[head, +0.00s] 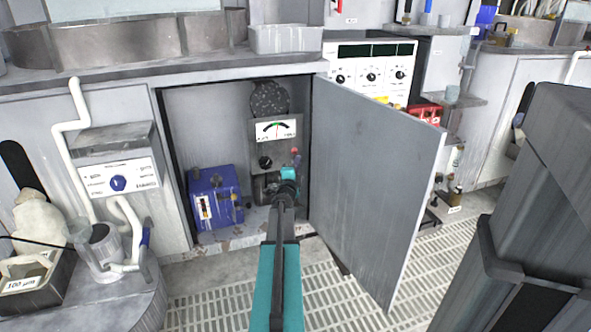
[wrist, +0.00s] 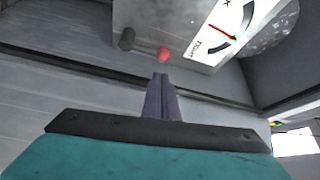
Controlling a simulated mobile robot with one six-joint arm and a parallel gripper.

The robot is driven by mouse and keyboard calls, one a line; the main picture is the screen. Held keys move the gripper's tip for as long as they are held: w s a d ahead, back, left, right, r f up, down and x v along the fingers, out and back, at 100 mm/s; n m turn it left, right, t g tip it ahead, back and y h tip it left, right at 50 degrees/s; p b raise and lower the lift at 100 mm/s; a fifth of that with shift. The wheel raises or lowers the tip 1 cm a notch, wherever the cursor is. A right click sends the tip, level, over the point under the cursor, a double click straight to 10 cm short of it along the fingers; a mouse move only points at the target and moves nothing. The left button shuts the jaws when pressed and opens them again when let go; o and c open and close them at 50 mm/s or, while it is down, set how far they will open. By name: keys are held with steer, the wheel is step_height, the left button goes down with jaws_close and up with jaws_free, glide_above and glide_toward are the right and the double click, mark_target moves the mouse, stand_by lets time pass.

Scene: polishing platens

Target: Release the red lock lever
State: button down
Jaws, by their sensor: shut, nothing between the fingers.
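The red lock lever has a round red knob (wrist: 163,55) on a dark stem, on the face of a grey gauge unit in the wrist view. In the head view its red tip (head: 295,151) shows at the unit's right side. My gripper (wrist: 161,78) is shut and empty, its fingers together and pointing towards the red knob. In the picture a small gap shows between fingertips and knob; I cannot tell its true depth. In the head view my arm reaches into the open cabinet, and its wrist hides the unit's lower part.
The gauge dial (head: 276,130) sits above a black knob (head: 265,162). A blue box (head: 214,205) stands at the cabinet's left. The open cabinet door (head: 370,180) stands close on the right of my arm. The cabinet's upper left is empty.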

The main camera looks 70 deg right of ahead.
steer(key=shift+w+d+r+b, duration=0.15)
steer(key=shift+w+d+b, duration=0.1)
steer(key=shift+d, duration=0.85)
steer(key=shift+w+d+r+b, duration=0.1)
steer(key=shift+d+b, duration=0.1)
steer(key=shift+d, duration=0.9)
steer(key=shift+w+a, duration=0.1)
steer(key=shift+w, duration=0.1)
steer(key=shift+w, duration=0.1)
steer(key=shift+f+b, duration=0.1)
steer(key=shift+b, duration=0.25)
